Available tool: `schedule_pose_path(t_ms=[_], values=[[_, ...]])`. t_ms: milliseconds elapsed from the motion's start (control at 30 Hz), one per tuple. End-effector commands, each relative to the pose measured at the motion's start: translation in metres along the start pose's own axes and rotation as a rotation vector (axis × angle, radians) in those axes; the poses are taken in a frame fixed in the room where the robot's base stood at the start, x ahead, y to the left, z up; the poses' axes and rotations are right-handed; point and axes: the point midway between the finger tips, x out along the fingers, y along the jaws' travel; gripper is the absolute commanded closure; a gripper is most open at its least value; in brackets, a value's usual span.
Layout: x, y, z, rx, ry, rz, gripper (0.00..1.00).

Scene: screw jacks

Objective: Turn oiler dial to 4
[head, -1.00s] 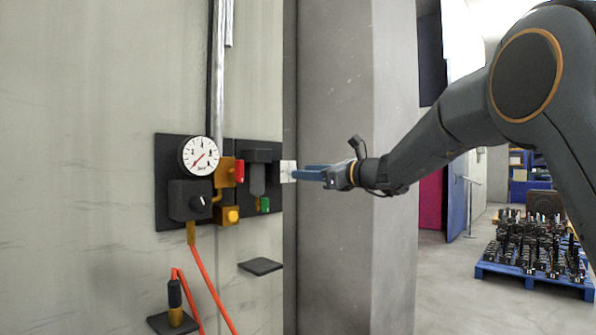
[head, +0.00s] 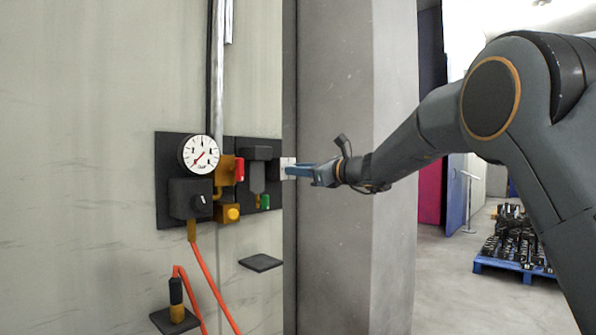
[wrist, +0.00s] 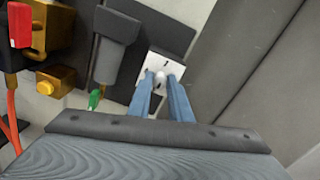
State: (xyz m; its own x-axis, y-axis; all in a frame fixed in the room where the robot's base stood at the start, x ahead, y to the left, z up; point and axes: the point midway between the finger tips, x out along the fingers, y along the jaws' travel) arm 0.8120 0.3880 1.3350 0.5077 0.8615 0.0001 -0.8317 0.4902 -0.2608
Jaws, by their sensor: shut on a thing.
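The oiler dial (wrist: 159,79) is a small pale knob on a white square plate (wrist: 175,67) with dark marks, at the right end of the wall panel. The white plate also shows in the head view (head: 287,163), partly behind my fingers. My gripper (wrist: 162,78) has its blue fingers on both sides of the knob and is shut on it. In the head view my gripper (head: 289,170) reaches the plate from the right. The knob's pointer and the numbers are too small to read.
Left of the plate are a grey bowl unit (head: 257,172) with a green tip (head: 265,202), a red-tipped brass valve (head: 239,170), a round gauge (head: 200,154) and a black knob box (head: 190,199). A grey pillar (head: 345,250) stands close on the right.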

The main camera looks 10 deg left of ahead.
Motion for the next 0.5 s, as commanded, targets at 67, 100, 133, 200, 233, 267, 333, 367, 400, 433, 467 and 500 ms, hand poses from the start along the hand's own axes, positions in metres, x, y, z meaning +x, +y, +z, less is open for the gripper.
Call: schedule_pose_path(t_ms=[67, 100, 133, 200, 233, 267, 333, 367, 400, 433, 467, 500], values=[[0.0, 0.0001, -0.0004, -0.007, 0.0, 0.0, 1.0], [0.0, 0.0001, -0.0006, -0.014, 0.0, 0.0, 1.0], [0.0, 0.0001, -0.0008, -0.019, -0.001, 0.0, 1.0], [0.0001, 0.0001, -0.0011, -0.038, -0.002, 0.0, 1.0], [0.0002, 0.0001, -0.0014, -0.048, -0.002, 0.0, 1.0], [0.0003, 0.0001, -0.0017, -0.06, -0.002, 0.0, 1.0], [0.0005, 0.0003, -0.0029, -0.094, -0.002, 0.001, 1.0], [0.0005, 0.0004, -0.0035, -0.11, -0.002, 0.001, 1.0], [0.0006, 0.0004, -0.0038, -0.134, -0.002, 0.001, 1.0], [0.0006, 0.0004, -0.0039, -0.154, -0.003, 0.001, 1.0], [0.0006, 0.0004, -0.0041, -0.175, -0.003, 0.001, 1.0], [0.0006, 0.0003, -0.0043, -0.205, -0.003, 0.001, 1.0]])
